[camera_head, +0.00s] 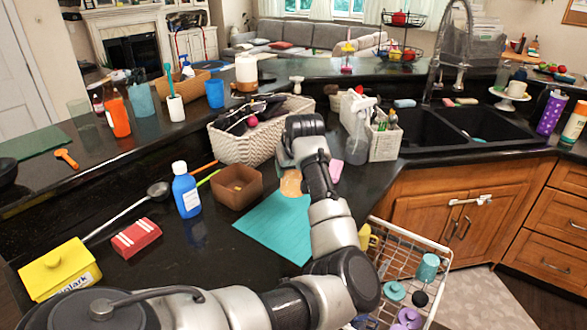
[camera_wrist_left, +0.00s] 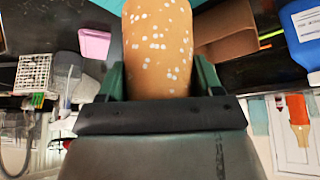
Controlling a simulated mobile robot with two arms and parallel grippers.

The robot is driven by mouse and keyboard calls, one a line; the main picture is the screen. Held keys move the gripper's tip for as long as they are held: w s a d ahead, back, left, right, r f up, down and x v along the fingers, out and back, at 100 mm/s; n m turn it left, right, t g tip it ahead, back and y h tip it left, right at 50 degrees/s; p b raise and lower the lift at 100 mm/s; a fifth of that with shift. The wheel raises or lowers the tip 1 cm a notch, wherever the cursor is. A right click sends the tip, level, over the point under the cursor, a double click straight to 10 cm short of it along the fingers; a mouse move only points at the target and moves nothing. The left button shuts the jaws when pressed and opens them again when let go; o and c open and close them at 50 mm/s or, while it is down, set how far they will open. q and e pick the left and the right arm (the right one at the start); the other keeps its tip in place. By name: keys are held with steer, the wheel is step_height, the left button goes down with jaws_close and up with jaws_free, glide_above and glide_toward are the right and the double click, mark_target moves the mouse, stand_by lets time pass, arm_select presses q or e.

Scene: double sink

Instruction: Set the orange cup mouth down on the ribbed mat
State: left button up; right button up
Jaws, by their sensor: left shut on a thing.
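The orange cup (camera_head: 291,184) is mostly hidden behind my left arm in the head view, at the far edge of the teal mat. In the left wrist view the cup (camera_wrist_left: 158,40) shows white dots and sits between the green fingers. My left gripper (camera_head: 287,162) is shut on it; the fingers also show in the wrist view (camera_wrist_left: 158,82). The cup's mouth is not visible, so I cannot tell which way it faces or whether it touches the mat. The teal ribbed mat (camera_head: 272,230) lies flat on the counter, partly covered by my arm. My right gripper is not in view.
A brown bowl (camera_head: 237,186) and a blue bottle (camera_head: 187,192) stand left of the mat. A pink sponge (camera_head: 336,171) lies right of the gripper. A woven basket (camera_head: 235,147) stands behind. A wire rack (camera_head: 408,262) is right of the mat. The mat's front left is bare.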

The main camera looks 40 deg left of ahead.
arm_select(q)
steer(key=shift+f+b, duration=2.7)
steer(key=shift+f, duration=2.05)
steer(key=o, duration=1)
steer(key=v, duration=1)
steer(key=shift+s+d+r+b, duration=0.15)
steer(key=shift+r+b, duration=0.2)
steer(key=shift+r, duration=0.1)
